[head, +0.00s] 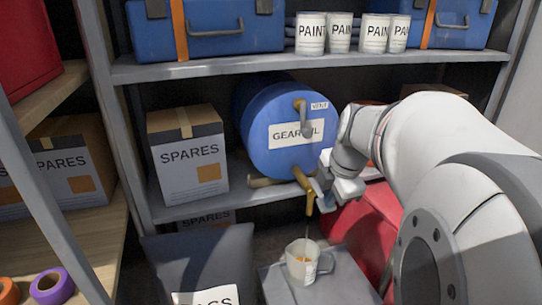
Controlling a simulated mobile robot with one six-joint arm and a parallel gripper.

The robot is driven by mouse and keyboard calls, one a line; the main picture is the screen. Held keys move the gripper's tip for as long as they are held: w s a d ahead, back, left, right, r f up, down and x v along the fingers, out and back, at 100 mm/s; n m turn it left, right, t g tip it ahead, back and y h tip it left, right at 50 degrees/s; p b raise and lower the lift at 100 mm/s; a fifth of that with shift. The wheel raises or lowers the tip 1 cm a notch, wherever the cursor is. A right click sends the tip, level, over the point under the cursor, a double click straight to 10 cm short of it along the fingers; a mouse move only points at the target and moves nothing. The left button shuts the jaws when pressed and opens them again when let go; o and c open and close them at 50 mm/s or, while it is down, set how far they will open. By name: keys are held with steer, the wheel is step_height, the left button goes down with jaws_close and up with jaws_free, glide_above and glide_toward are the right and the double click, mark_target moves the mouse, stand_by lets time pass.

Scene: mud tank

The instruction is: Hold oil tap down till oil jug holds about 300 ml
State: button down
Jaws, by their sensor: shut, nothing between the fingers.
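A blue drum (275,105) labelled as gear oil lies on its side on the middle shelf. Its brass tap (303,184) sticks out low at the front. My gripper (318,190) is at the tap from the right, its fingers shut with nothing between them, close against or touching the tap; exact contact is hard to see. A thin dark stream runs from the spout down into the jug (303,262). The clear jug stands below on a grey surface (335,290), handle to the right, with some amber oil at its bottom. Its markings are too small to read.
A spares box (188,160) stands left of the drum. Paint tins (311,35) and blue toolboxes (205,28) fill the upper shelf. A red object (368,225) is behind and right of the jug. A dark bag (200,262) is left. A vent fitting (300,104) tops the drum's face.

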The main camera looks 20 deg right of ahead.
steer(key=shift+r, duration=0.1)
stand_by(0.3)
steer(key=shift+r+p, duration=0.5)
steer(key=shift+r, duration=0.25)
steer(key=shift+r, duration=0.2)
steer(key=w+p+v, duration=0.2)
steer(key=v, duration=1.1)
steer(key=shift+r+p, duration=0.4)
steer(key=shift+r, duration=0.1)
steer(key=shift+s+a+f, duration=0.1)
steer(key=shift+s+a, duration=0.05)
